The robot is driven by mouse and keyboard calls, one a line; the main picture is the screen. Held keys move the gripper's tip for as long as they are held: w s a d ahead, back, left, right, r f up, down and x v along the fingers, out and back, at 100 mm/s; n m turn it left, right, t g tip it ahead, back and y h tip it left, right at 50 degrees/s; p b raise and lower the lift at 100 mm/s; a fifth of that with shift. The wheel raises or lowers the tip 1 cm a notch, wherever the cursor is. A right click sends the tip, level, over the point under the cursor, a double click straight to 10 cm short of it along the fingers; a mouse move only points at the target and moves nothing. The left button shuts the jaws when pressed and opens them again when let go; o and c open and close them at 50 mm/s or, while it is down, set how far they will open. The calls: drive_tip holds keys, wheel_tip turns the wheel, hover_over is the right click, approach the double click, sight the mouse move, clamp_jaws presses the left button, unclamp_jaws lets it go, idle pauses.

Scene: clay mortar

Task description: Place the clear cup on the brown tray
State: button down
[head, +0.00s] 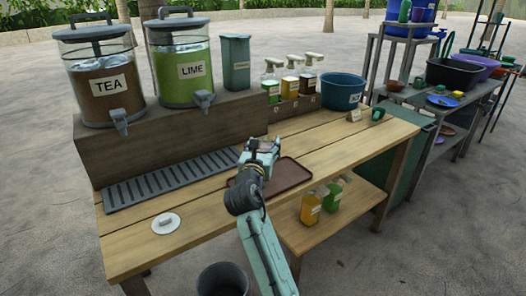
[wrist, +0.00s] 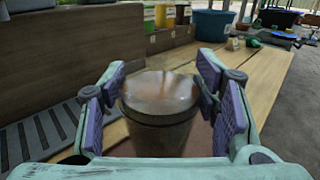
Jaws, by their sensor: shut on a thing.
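My gripper (head: 263,147) is over the wooden table, at the brown tray (head: 291,176). In the wrist view, its two purple-padded fingers (wrist: 160,95) are closed on either side of the clear cup (wrist: 160,118). The cup is upright, with a round rim and a brownish tint, and fills the middle of that view. The tray lies flat on the table, partly covered by my arm in the head view. The cup's base is hidden, so I cannot tell whether it touches the tray.
Tea (head: 104,85) and lime (head: 181,72) dispensers stand on a raised ledge behind a drip grate (head: 172,178). Pump bottles (head: 290,84) and a blue tub (head: 342,92) are at the back right. A white disc (head: 166,223) lies front left.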

drive_tip(key=shift+w+a, duration=0.1)
drive_tip(key=shift+w, duration=0.2)
drive_tip(key=shift+f, duration=0.25)
drive_tip(key=shift+f+p, duration=0.35)
drive_tip(key=shift+f, duration=1.15)
drive_tip(key=shift+f, duration=0.2)
drive_tip(key=c, duration=0.6)
unclamp_jaws()
